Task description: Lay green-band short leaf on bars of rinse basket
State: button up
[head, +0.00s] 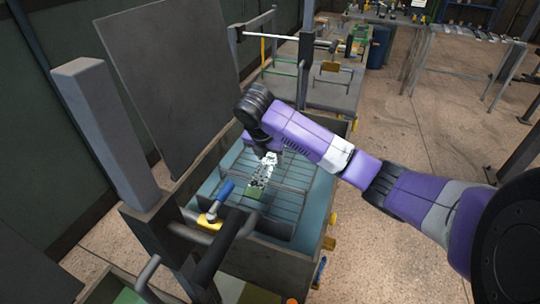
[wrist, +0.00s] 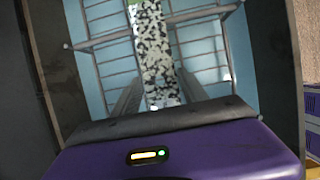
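My gripper (head: 267,152) points down over the basket. Its fingers (wrist: 158,80) lie along both long edges of the leaf and appear closed on it. The rinse basket's bars (head: 292,178) pass under the leaf. I cannot tell whether the leaf touches them.
The basket sits in a grey-walled tank (head: 277,257) with a blue interior. A blue-handled clamp with a yellow part (head: 219,197) and a dark bar stand at the front left. A grey post (head: 105,130) and tall panel (head: 165,75) rise at left. Racks stand behind.

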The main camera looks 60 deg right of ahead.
jog(key=shift+o, duration=1.1)
jog(key=shift+r, duration=0.15)
jog(key=p+v, duration=0.4)
jog(key=v, duration=0.8)
jog(key=shift+r+p, duration=0.35)
jog(key=shift+r, duration=0.05)
